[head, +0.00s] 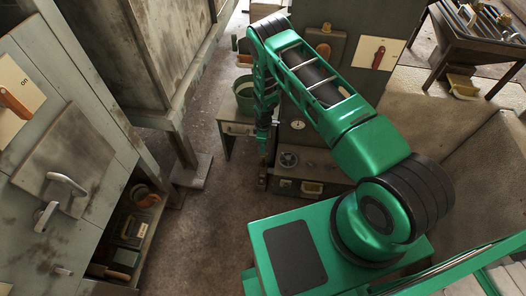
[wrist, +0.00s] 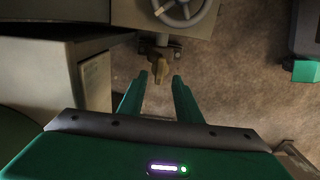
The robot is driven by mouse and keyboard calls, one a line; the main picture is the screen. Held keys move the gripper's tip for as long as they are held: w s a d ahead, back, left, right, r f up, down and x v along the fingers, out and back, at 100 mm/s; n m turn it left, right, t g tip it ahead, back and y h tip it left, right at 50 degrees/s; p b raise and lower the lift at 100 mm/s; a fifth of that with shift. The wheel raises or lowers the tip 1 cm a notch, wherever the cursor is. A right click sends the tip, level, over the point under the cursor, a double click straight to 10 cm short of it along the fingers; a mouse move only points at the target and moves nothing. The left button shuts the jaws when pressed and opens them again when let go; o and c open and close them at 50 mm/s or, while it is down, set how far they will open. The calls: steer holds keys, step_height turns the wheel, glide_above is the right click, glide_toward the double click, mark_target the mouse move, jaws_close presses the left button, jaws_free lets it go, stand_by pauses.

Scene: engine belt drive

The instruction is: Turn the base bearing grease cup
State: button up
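A small brass fitting, which looks like the base bearing grease cup (wrist: 160,71), shows in the wrist view on a dark bracket below a handwheel (wrist: 182,10). My gripper (wrist: 160,80) is open, its two green fingers apart. In the picture the fingertips lie on either side of the brass fitting's lower end. I cannot tell how far apart they are in depth, or whether they touch it. In the head view my gripper (head: 263,156) hangs low beside the dark machine cabinet, small and partly lost against it, and the cup is not clear there.
A low stand (head: 238,127) with a green bucket (head: 244,101) is left of my arm. The dark cabinet (head: 318,135) stands right of my gripper. A grey-green cabinet with handles (head: 65,185) fills the left. The floor (head: 215,215) between is clear.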

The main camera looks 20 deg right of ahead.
steer(key=shift+f, duration=2.05)
jaws_close()
